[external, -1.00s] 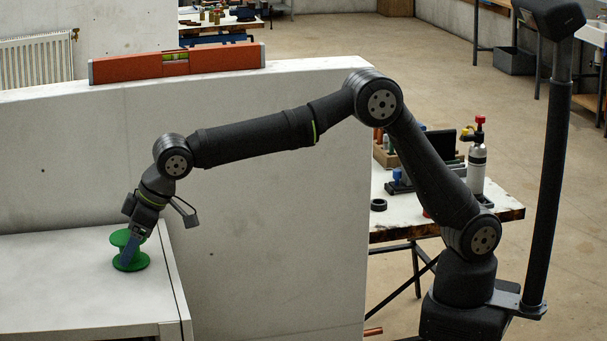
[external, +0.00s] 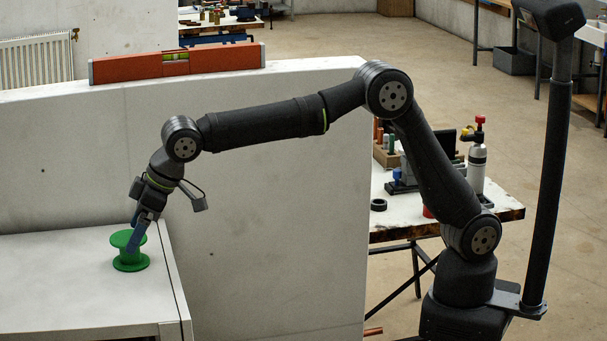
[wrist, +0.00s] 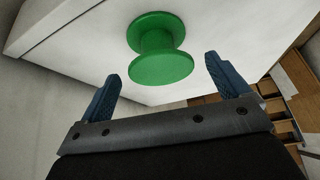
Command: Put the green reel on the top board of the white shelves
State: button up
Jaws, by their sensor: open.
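The green reel (external: 130,250) stands upright on the white top board (external: 75,285) of the shelves, near its right side. The reel also shows in the wrist view (wrist: 158,50), standing on the white board (wrist: 85,20). My gripper (external: 136,232) is just above and to the right of the reel in the external view. Its blue fingers are spread apart in the wrist view (wrist: 163,68), and the reel lies beyond the fingertips, with nothing held between them.
A pale wall panel (external: 270,200) stands behind the shelves, with an orange spirit level (external: 178,63) on its top edge. A workbench (external: 400,217) with a bottle and tools is to the right. The board left of the reel is clear.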

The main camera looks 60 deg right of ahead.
aim_at(128, 238)
jog(key=v, duration=0.8)
jog(key=x, duration=1.1)
jog(key=shift+f, duration=0.25)
jog(key=shift+w+a, duration=0.15)
jog(key=shift+w, duration=0.05)
jog(key=shift+r, duration=1.85)
jog(key=shift+f, duration=0.1)
